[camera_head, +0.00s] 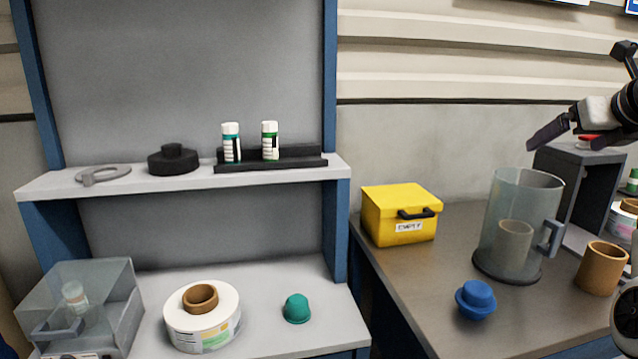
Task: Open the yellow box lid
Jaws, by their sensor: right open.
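The yellow box (398,222) stands on the brown table against the back wall, right of the shelf unit. Its yellow lid (402,194) is shut. A black handle (416,214) and a white label are on its front. My right gripper (548,140) comes in from the upper right, open and empty, its dark fingers pointing left. My left gripper is not in view.
A clear jug (522,200) with a blue-grey handle, a blue knob-like piece (475,299) and a brown cylinder (602,268) stand right of the box. A dark grey stand (577,185) is behind them. The blue shelf post (335,232) is close left of the box.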

